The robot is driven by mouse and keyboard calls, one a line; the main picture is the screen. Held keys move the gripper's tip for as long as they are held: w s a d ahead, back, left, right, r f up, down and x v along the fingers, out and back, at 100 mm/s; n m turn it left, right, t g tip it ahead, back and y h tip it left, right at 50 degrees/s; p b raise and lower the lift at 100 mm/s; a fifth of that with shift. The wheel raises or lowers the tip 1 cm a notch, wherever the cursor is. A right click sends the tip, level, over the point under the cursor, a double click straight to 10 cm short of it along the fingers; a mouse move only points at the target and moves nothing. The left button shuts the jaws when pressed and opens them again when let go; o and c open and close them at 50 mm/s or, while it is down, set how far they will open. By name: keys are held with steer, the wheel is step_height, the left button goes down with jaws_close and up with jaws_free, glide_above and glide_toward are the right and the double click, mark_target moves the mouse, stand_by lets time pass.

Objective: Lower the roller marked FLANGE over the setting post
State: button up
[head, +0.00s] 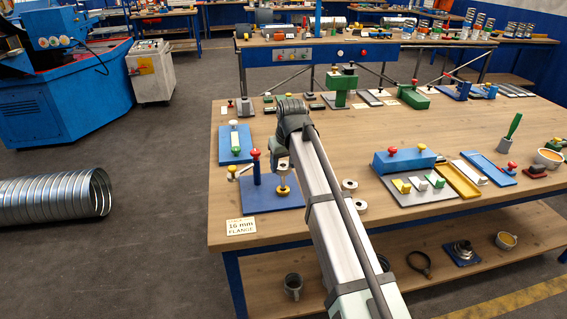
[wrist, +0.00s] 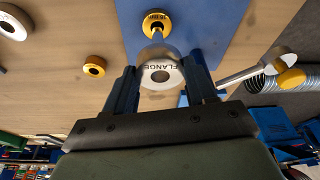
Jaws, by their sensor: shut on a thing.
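My gripper (wrist: 160,74) is shut on the silver roller marked FLANGE (wrist: 150,60), with a blue finger on either side. The roller's ring face and dark central hole face the wrist camera. The setting post (wrist: 157,36) rises from a yellow round base marked 16 mm (wrist: 156,20); the roller hides part of it. Whether the roller touches the post cannot be told. In the head view the post's brass base (head: 283,190) stands on the blue plate (head: 262,203), just below the wrist.
A red-knobbed blue post (head: 256,166) with a side lever stands left on the plate. Two loose rings (head: 349,185) (head: 360,207) lie right of my arm. A card reading 16 mm FLANGE (head: 241,226) lies at the table's front edge. A blue block fixture (head: 404,161) stands farther right.

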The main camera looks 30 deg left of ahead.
mark_target(284, 171)
steer(key=shift+f, duration=1.6)
stand_by(1.6)
steer(key=o, duration=1.6)
steer(key=shift+r, duration=0.1)
steer(key=shift+r, duration=3.9)
